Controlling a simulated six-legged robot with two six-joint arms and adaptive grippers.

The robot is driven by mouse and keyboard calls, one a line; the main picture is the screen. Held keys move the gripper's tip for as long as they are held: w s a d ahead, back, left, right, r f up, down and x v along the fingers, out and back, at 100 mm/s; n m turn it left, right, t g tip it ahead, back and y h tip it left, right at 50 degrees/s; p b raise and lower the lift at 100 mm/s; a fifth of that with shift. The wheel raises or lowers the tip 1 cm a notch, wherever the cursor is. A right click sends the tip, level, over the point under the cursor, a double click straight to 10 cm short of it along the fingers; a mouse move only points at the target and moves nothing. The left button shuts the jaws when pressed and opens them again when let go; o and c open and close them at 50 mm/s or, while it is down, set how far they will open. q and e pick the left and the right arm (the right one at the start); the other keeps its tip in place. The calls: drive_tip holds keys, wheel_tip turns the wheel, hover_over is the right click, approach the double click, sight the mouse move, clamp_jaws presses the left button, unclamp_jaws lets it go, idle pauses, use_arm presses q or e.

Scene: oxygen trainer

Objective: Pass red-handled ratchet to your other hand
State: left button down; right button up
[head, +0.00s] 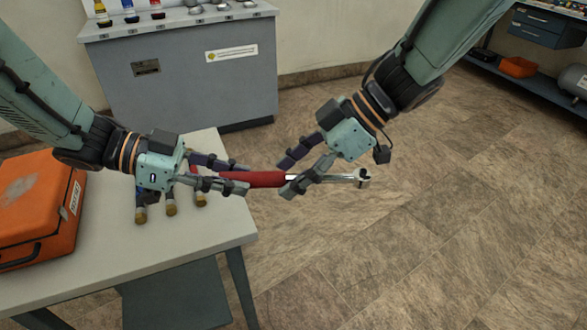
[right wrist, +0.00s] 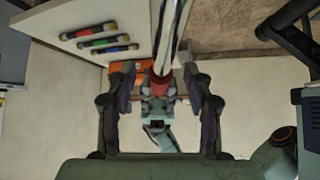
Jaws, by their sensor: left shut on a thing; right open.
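The ratchet has a red handle (head: 262,179) and a shiny metal shaft and head (head: 345,178) that point to the right in the head view. My left gripper (head: 238,176) is shut on the left part of the red handle and holds the ratchet level, in the air past the table's right edge. My right gripper (head: 283,180) is open, with its fingers around the ratchet near where the handle meets the shaft. In the right wrist view the red handle (right wrist: 161,77) lies between the open fingers, with the metal shaft (right wrist: 167,35) running toward the top.
A pale table (head: 235,205) stands at lower left with an orange case (head: 40,205) on it. Several brass-tipped cylinders (head: 171,208) lie beside my left gripper. A grey cabinet (head: 190,85) stands behind. The tiled floor to the right is clear.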

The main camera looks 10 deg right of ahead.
use_arm(q)
drive_tip(key=shift+r, duration=0.1)
use_arm(e)
drive_tip(key=shift+c, duration=0.4)
clamp_jaws()
use_arm(q)
drive_tip(key=c, duration=1)
unclamp_jaws()
use_arm(e)
drive_tip(key=shift+r, duration=0.1)
